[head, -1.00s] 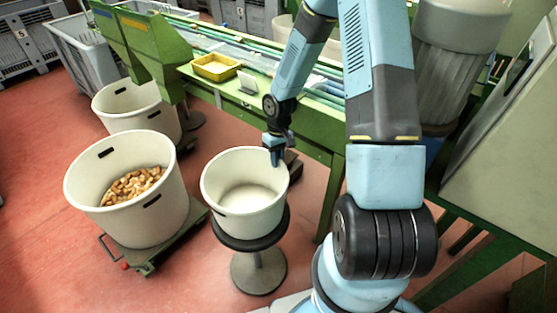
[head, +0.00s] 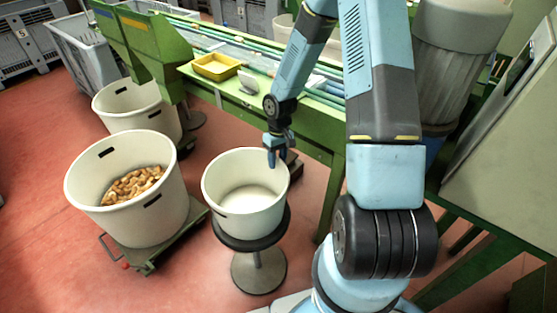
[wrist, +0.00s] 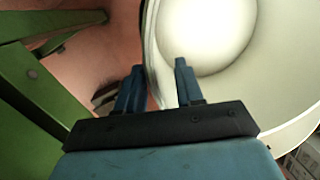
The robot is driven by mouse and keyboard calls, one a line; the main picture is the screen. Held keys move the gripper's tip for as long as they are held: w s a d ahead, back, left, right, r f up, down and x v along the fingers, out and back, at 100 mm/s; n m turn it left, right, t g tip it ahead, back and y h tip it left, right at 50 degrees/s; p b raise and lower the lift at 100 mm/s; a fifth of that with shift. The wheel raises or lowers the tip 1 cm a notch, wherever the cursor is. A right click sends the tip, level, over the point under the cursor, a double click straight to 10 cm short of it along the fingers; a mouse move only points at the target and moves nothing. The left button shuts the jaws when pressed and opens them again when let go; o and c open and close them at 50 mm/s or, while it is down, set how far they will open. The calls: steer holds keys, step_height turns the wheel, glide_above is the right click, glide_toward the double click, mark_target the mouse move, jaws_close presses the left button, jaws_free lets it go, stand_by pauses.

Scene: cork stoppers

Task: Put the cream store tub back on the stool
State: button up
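The cream store tub (head: 243,215) is upright on the round dark-topped stool (head: 258,268) in the head view. It looks empty, with a pale inside. Its wall and inside also show in the wrist view (wrist: 270,85). My gripper (head: 278,156) is at the tub's far right rim. Its fingers (wrist: 157,88) are apart in the wrist view, with the tub's rim running between them, one finger over the inside and one outside. Whether either finger touches the wall cannot be told.
A larger cream tub of corks (head: 150,220) stands on a green wheeled dolly (head: 180,240) to the left. Another cream tub (head: 150,125) stands behind it. A green bench (head: 310,140) with a yellow tray (head: 216,67) lies behind my gripper. Red floor is free at far left.

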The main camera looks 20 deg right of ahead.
step_height(320, 180, up, 12)
steer(key=w+d, duration=0.1)
steer(key=w, duration=0.1)
steer(key=s+d+r+m+t+h, duration=0.15)
steer(key=s+r, duration=0.25)
steer(key=r, duration=0.6)
steer(key=s+d+r+t+h, duration=0.15)
steer(key=s+r, duration=0.35)
steer(key=r, duration=0.5)
steer(key=s+r+m+t+y, duration=0.1)
steer(key=s+r+t, duration=0.1)
steer(key=s+r, duration=0.3)
steer(key=s+r+m+t+y, duration=0.1)
steer(key=s+r+t, duration=0.1)
steer(key=s+r, duration=0.4)
steer(key=s, duration=0.4)
steer(key=shift+s+r, duration=0.15)
steer(key=shift+s, duration=0.25)
steer(key=shift+s+a, duration=0.1)
steer(key=shift+s, duration=0.05)
